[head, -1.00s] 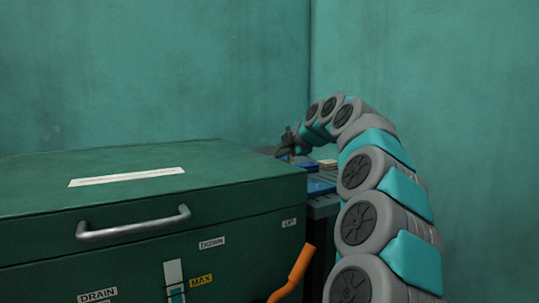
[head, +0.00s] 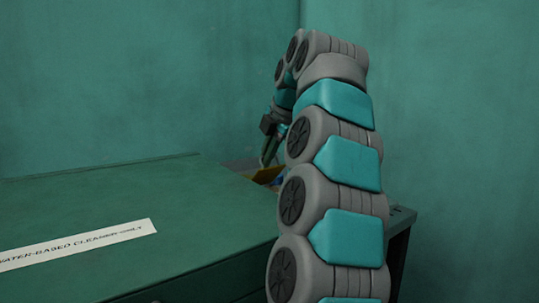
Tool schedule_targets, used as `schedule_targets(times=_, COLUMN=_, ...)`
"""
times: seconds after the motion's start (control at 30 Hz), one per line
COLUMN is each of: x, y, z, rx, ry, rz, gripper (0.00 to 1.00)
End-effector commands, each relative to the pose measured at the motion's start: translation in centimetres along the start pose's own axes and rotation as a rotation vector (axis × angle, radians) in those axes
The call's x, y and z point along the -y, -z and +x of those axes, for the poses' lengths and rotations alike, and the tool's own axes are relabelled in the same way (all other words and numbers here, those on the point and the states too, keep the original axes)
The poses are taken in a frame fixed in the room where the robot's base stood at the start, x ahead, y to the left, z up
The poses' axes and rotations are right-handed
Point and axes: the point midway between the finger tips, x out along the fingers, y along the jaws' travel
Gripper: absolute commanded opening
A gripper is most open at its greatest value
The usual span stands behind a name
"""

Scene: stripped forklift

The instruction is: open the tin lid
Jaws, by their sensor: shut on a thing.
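My gripper (head: 267,157) is at the far end of my arm, beyond the far right corner of the big green chest, pointing down. Its fingers look closed at a small yellow-brown piece (head: 268,174). This piece shows only in part, between the chest's edge and my arm. I cannot tell whether it is the tin lid. No tin can be made out clearly; that spot is small, dark and partly hidden.
The green chest (head: 130,205) with a white label strip (head: 75,245) fills the lower left, its lid flat and shut. A grey bench edge (head: 400,218) shows right of my arm. Teal walls (head: 130,80) close off the back and right.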

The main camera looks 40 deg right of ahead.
Motion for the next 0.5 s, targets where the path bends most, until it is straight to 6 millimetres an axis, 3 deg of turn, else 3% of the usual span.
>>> schedule_targets(times=0.4, x=0.11, y=0.23, z=0.15, rx=-0.002, ry=0.011, rz=0.000, gripper=0.00)
schedule_targets(times=0.43, x=0.11, y=0.23, z=0.15, rx=-0.002, ry=0.010, rz=0.000, gripper=0.09)
schedule_targets(times=0.5, x=0.10, y=0.23, z=0.13, rx=-0.002, ry=0.010, rz=0.000, gripper=0.17)
